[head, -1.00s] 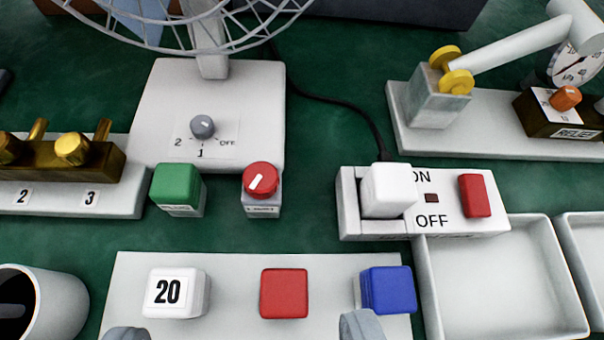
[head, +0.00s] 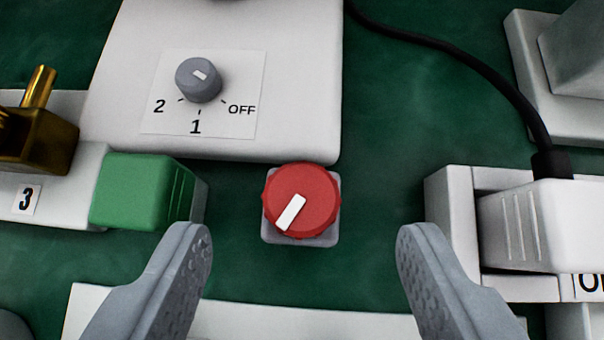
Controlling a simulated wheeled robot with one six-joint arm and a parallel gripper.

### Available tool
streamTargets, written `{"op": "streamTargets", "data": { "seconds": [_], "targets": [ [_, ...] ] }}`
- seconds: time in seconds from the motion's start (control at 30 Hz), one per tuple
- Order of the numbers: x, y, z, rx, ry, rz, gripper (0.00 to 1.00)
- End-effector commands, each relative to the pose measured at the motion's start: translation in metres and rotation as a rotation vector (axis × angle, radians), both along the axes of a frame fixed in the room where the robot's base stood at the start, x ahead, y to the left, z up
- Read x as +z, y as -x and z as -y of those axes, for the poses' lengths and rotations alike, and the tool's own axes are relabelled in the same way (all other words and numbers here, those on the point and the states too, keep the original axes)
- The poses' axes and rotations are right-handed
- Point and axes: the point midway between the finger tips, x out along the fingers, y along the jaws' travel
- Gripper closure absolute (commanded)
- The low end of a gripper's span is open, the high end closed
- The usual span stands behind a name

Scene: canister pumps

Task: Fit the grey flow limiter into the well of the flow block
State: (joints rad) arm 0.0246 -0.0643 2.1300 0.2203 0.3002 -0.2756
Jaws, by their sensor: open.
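A small grey block with a round red dial on top (head: 301,197) stands on the green surface. It may be the flow limiter; its grey sides are mostly hidden under the dial, whose white mark points down-left. My gripper (head: 303,238) is open and empty, with one finger left and one right of this block, touching neither side of it in this view. I cannot make out the flow block or its well.
A green block (head: 140,192) is close beside my left finger. A white plug in its socket strip (head: 540,225) is close to my right finger. The fan base (head: 310,90) with its grey knob stands behind, and a black cord (head: 480,75) runs at right.

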Motion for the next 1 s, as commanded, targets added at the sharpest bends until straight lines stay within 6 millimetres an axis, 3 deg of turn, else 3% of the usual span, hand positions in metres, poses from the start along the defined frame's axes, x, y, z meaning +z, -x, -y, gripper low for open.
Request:
{"op": "streamTargets", "data": {
  "seconds": [0.27, 0.6, 0.87, 0.9, 1.0],
  "targets": [
    [-0.009, -0.008, -0.001, 0.0, 0.0, 0.0, 0.43],
    [-0.038, -0.034, -0.003, 0.0, 0.0, 0.0, 0.43],
    [-0.04, -0.037, -0.003, 0.0, 0.0, 0.001, 0.43],
    [-0.04, -0.037, -0.003, 0.0, 0.0, 0.001, 0.45],
    [-0.04, -0.037, -0.003, 0.0, 0.0, 0.001, 0.64]
  ]
}}
